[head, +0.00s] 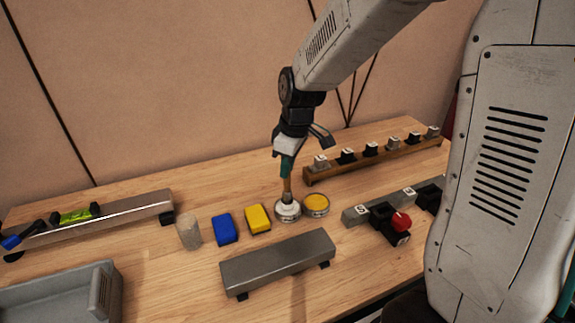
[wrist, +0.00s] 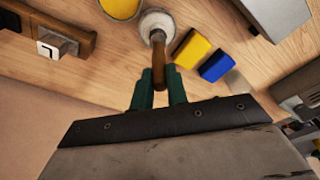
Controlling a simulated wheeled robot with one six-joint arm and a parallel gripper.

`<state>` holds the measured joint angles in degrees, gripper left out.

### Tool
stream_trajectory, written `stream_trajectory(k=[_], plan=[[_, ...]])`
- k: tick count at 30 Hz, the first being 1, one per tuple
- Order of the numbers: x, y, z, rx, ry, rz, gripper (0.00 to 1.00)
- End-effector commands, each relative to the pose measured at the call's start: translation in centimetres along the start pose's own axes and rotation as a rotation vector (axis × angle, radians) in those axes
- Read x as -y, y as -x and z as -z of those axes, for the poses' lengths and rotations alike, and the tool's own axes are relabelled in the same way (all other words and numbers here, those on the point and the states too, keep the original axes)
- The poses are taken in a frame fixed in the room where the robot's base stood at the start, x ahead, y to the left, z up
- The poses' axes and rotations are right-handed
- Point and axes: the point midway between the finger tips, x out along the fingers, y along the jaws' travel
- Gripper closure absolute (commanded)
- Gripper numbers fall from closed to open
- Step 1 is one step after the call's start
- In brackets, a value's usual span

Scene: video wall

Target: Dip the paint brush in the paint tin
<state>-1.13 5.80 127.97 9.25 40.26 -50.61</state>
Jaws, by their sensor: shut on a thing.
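My gripper (head: 287,168) points down over the table and is shut on the wooden handle of the paint brush (head: 287,188). In the wrist view the brush (wrist: 158,62) lies between the teal fingers of my gripper (wrist: 160,78). The brush's lower end is at a pale round tin (head: 289,213), which also shows in the wrist view (wrist: 152,18). I cannot tell whether the bristles are inside it or just above. A tin of yellow paint (head: 317,204) stands just right of it, and at the top edge of the wrist view (wrist: 120,8).
A yellow block (head: 258,218), a blue block (head: 228,229) and a grey cylinder (head: 189,233) stand left of the tins. A metal bar (head: 278,262) lies in front. A wooden rack (head: 375,155) is behind right. A red-knobbed part (head: 400,222) is at right.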

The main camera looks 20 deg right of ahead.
Motion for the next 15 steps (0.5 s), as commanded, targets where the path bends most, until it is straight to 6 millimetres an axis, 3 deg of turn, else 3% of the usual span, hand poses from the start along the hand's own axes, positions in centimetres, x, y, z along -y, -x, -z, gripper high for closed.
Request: stream_trajectory(k=[6, 15], plan=[[0.1, 0.0, -0.1, 0.004, 0.000, 0.003, 1.00], [0.1, 2.4, 0.3, 0.001, 0.000, 0.001, 1.00]])
